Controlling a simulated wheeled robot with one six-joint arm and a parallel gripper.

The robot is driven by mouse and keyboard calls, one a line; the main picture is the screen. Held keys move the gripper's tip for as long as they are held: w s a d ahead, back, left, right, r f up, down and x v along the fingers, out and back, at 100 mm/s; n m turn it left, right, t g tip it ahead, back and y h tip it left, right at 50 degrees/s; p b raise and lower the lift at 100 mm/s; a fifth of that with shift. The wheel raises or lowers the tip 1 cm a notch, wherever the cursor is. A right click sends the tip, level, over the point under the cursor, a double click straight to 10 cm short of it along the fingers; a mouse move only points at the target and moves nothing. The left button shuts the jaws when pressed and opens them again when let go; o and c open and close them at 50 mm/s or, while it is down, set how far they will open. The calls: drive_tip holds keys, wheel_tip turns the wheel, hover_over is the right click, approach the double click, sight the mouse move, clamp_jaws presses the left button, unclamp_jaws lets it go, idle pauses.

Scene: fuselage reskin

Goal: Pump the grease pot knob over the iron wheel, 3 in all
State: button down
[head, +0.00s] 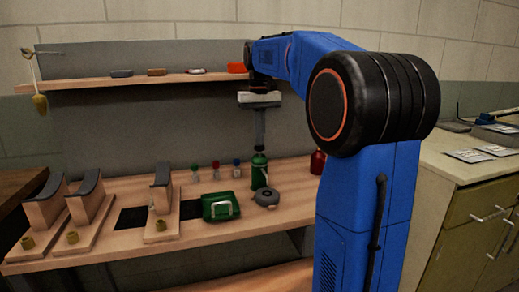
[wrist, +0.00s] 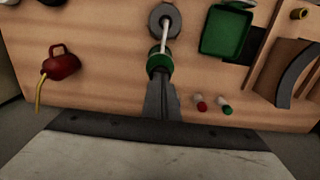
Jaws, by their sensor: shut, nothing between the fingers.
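The green grease pot (head: 259,176) stands on the bench in the head view. It also shows in the wrist view (wrist: 158,64), partly behind my fingertips. A pale spout (wrist: 165,36) runs from it over the grey iron wheel (wrist: 176,20), a round disc with a central hole. The iron wheel also lies in front of the pot in the head view (head: 266,199). My gripper (head: 259,148) points down directly above the pot, shut and empty, its tips at or just above the top. The knob is hidden by the fingers, so I cannot tell whether they touch it.
A green case (head: 221,206) sits left of the wheel. A red can (wrist: 65,66) with a yellow spout stands on the pot's other side. Small capped bottles (head: 215,171) stand behind the case. Wooden stands (head: 85,205) fill the left. A shelf (head: 130,82) runs along the back.

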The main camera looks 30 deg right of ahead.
drive_tip(key=shift+f, duration=0.35)
drive_tip(key=shift+r, duration=0.95)
drive_tip(key=shift+f, duration=0.8)
idle(0.6)
drive_tip(key=shift+r, duration=0.8)
drive_tip(key=shift+f, duration=0.95)
drive_tip(key=shift+r, duration=0.95)
